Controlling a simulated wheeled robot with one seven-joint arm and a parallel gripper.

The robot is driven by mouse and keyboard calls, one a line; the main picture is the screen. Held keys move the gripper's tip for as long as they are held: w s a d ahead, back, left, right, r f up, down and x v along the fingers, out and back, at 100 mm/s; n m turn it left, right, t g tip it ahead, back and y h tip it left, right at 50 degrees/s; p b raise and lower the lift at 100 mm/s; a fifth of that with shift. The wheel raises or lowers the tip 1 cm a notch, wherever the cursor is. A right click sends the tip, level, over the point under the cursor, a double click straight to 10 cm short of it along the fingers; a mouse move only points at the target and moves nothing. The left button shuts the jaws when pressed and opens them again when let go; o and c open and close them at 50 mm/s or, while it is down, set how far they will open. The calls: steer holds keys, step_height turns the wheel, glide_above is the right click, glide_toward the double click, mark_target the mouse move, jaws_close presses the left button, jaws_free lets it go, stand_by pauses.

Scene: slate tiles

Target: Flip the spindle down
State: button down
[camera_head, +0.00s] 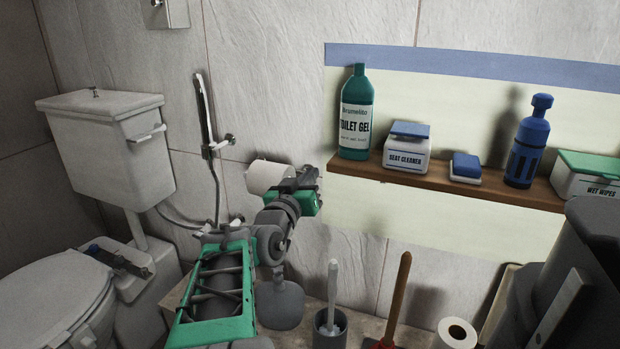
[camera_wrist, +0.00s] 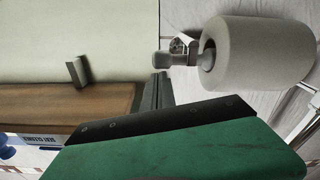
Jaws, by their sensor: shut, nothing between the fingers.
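A white paper roll (camera_head: 268,177) hangs on the wall left of the shelf. In the wrist view, the roll (camera_wrist: 258,55) sits on a grey spindle (camera_wrist: 206,58), which enters its core; a rounded grey end (camera_wrist: 162,58) sticks out to the left by a small wall mount (camera_wrist: 183,44). Most of the spindle is hidden inside the roll. My gripper (camera_head: 310,178), green and black, is shut and empty just right of the roll. In the wrist view, my gripper (camera_wrist: 160,91) shows its dark fingers near the rounded end; I cannot tell whether they touch.
The wooden shelf (camera_head: 440,180) starts just right of my gripper, with a toilet gel bottle (camera_head: 355,118), a seat cleaner box (camera_head: 405,148) and other items. A toilet (camera_head: 105,140) stands left. A brush (camera_head: 331,300) and a plunger (camera_head: 400,290) stand below.

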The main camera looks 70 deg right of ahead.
steer(key=a+r+p, duration=0.1)
steer(key=a+r, duration=0.1)
steer(key=a, duration=0.7)
steer(key=shift+w+a, duration=0.35)
steer(key=shift+a, duration=0.05)
